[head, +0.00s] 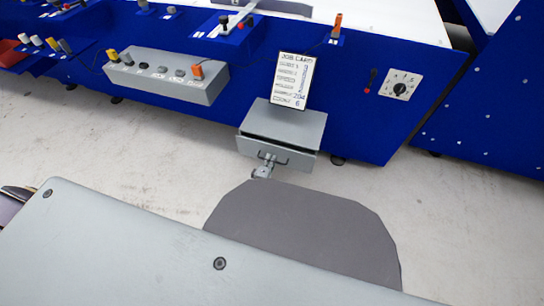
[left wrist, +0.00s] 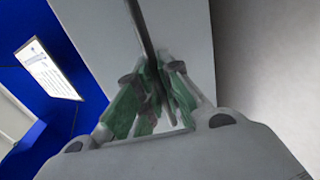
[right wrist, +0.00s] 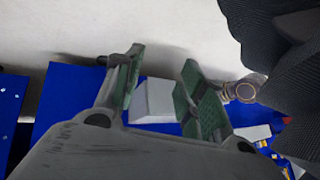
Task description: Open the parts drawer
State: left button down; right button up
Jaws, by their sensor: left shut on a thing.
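The grey parts drawer unit (head: 285,122) sits low against the blue bench front. Its drawer front (head: 300,162) faces me, with a dark slit under the unit's top; I cannot tell how far it is out. A dark bar handle (head: 282,161) crosses the front. My left gripper (head: 264,168) is at the handle. In the left wrist view, my left gripper (left wrist: 158,82) is shut on the dark handle (left wrist: 141,28), in front of a grey panel (left wrist: 185,45). My right gripper (right wrist: 162,60) is open and empty in the right wrist view.
A job card (head: 294,80) stands above the unit. A rotary switch panel (head: 399,86) is to its right, and a grey control box (head: 160,76) with knobs to its left. Pale floor (head: 130,155) lies clear before the bench.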

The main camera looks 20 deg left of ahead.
pick_arm(q)
jog(key=f+p+v, duration=0.2)
jog(key=p+v, duration=0.2)
jog(key=v, duration=0.8)
jog(key=shift+s+f, duration=0.3)
jog(key=shift+s, duration=0.1)
pick_arm(e)
notch_tip(320, 180, up, 9)
jog(key=d+g+h, duration=0.1)
jog(key=shift+d+n, duration=0.3)
jog(key=shift+d, duration=0.1)
jog(key=shift+f, duration=0.1)
pick_arm(q)
jog(key=c, duration=1.6)
grip_release()
jog(key=shift+o, duration=0.2)
jog(key=v, duration=0.7)
jog(key=shift+s, duration=0.15)
pick_arm(e)
jog(key=shift+s, duration=0.1)
